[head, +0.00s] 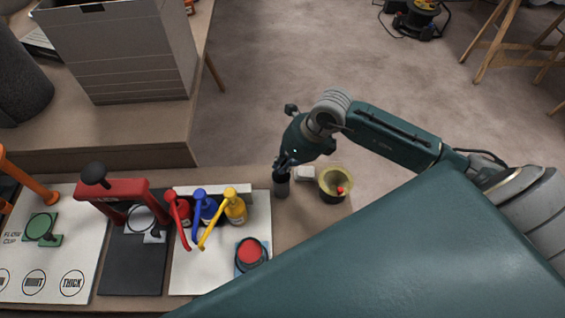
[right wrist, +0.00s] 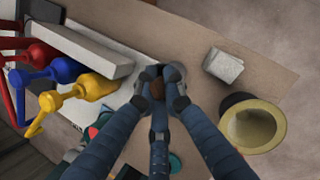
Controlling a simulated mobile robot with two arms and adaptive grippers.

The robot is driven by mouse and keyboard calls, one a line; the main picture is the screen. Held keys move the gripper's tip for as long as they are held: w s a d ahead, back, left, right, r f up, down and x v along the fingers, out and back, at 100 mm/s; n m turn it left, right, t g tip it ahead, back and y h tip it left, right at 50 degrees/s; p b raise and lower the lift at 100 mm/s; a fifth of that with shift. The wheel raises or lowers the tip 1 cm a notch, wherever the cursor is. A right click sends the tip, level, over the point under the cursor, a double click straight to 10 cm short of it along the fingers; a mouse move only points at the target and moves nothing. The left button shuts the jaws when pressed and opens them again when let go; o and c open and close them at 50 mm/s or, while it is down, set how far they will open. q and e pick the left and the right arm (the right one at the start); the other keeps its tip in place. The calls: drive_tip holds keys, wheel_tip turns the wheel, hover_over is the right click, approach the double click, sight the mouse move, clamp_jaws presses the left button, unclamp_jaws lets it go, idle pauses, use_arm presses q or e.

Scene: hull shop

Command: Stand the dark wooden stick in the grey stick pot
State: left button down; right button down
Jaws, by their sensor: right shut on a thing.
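My right gripper (head: 285,164) is over the grey stick pot (head: 281,188) at the right part of the bench. In the right wrist view its fingers (right wrist: 161,92) are closed around the dark wooden stick, whose brown end (right wrist: 157,90) shows between them. The pot's grey rim (right wrist: 177,73) shows right behind the fingertips. The rest of the stick is hidden by the fingers, so I cannot tell whether its lower end is inside the pot. My left gripper is not in view.
A yellowish bowl-like pot (head: 331,178) and a pale block (head: 305,173) stand close right of the grey pot. Red, blue and yellow (head: 236,208) pump bottles stand to the left. A red press (head: 113,188) is farther left. Open floor lies beyond the bench.

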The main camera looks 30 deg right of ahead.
drive_tip(key=c, duration=1)
unclamp_jaws()
drive_tip(key=shift+r, duration=0.1)
wheel_tip(320, 180, up, 10)
drive_tip(key=p, duration=0.6)
idle(0.8)
idle(0.5)
